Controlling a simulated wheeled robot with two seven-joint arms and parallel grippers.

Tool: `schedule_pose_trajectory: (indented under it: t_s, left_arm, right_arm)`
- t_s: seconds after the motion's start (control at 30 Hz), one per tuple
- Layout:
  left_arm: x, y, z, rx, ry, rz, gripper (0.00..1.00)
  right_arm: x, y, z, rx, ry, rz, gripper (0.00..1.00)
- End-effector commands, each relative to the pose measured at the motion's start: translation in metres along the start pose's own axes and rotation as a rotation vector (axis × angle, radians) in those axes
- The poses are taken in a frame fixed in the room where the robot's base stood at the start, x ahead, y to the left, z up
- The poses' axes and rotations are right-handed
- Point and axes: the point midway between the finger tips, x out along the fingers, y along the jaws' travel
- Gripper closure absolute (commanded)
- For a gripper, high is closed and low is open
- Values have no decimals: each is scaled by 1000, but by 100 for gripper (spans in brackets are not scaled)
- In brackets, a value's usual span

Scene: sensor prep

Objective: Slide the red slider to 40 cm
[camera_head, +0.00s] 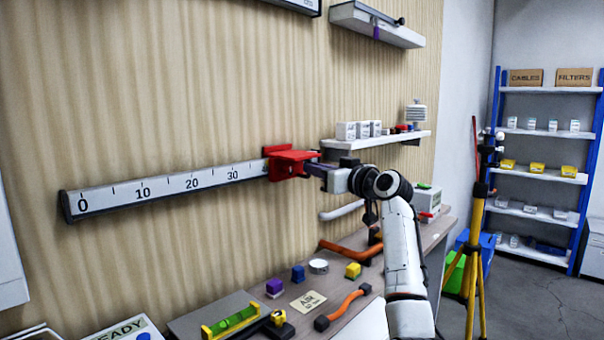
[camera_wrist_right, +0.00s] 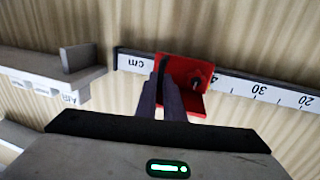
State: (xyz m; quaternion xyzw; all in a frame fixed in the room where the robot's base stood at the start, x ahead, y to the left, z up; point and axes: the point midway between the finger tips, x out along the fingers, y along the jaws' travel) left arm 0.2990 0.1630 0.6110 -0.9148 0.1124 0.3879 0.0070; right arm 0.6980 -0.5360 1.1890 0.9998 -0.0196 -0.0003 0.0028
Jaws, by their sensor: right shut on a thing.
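The red slider (camera_head: 290,163) sits on the wall-mounted white ruler (camera_head: 150,188), near its right end. The ruler reads 0, 10, 20 and 30 from left to right. A mark right beside the slider's left edge is partly hidden, so the exact reading is unclear. My right gripper (camera_head: 314,168) reaches in from the right and is shut on the slider's projecting part. In the right wrist view, the fingers (camera_wrist_right: 168,82) meet the slider (camera_wrist_right: 188,75), with the ruler's "cm" end on the left. My left gripper is out of view.
A wall shelf (camera_head: 375,141) with small boxes is right of the slider. A yellow tripod (camera_head: 474,245) stands at the right. The wall along the ruler is clear.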

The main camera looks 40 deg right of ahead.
Motion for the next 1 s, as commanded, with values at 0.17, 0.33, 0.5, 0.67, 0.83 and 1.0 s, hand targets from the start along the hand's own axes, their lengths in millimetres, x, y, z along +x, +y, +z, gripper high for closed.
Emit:
schedule_pose_trajectory:
  t_s: [0.17,0.33,0.5,0.67,0.83,1.0]
  left_arm:
    - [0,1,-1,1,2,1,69]
    - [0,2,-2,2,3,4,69]
    - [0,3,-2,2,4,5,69]
    - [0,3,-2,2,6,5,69]
    - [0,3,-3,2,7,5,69]
    - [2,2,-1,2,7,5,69]
  right_arm:
    - [0,8,0,-1,0,3,100]
    - [0,8,0,-1,1,2,100]
    - [0,8,0,-1,0,2,83]
    - [0,7,0,-1,0,1,73]
    - [0,6,0,-1,0,0,73]
    - [-9,8,1,-2,2,2,73]
